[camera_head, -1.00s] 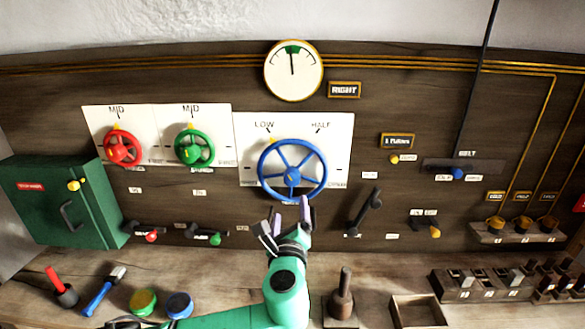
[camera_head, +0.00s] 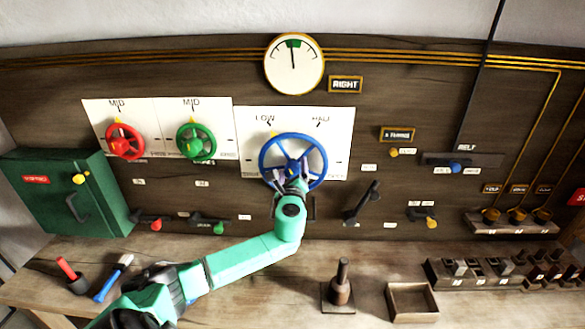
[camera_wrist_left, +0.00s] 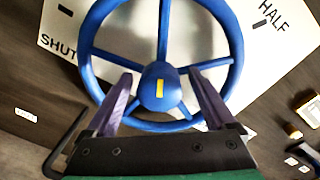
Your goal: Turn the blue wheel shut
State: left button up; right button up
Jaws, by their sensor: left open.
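The blue wheel (camera_head: 266,151) is mounted on a white dial plate on the dark panel, with LOW and HALF marks above it. In the left wrist view the blue wheel (camera_wrist_left: 95,60) fills the middle, with a yellow mark on its hub and SHUT lettering at its left. My left gripper (camera_head: 292,173) is open in front of the wheel's lower middle. In the left wrist view its two fingers (camera_wrist_left: 163,95) stand on either side of the hub, apart from each other. I cannot tell whether they touch the wheel. My right gripper is not in view.
A red wheel (camera_head: 125,141) and a green wheel (camera_head: 196,141) sit to the left on their own plates. A black lever (camera_head: 362,202) is right of the blue wheel. A green box (camera_head: 60,192) is at the left. A round gauge (camera_head: 294,64) hangs above.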

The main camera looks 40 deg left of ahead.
pick_arm(q)
jog(key=shift+s, duration=0.1)
jog(key=shift+c, duration=1.3)
jog(key=c, duration=1.1)
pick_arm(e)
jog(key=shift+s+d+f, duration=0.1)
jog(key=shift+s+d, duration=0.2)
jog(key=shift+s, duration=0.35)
pick_arm(q)
jog(key=shift+f, duration=0.1)
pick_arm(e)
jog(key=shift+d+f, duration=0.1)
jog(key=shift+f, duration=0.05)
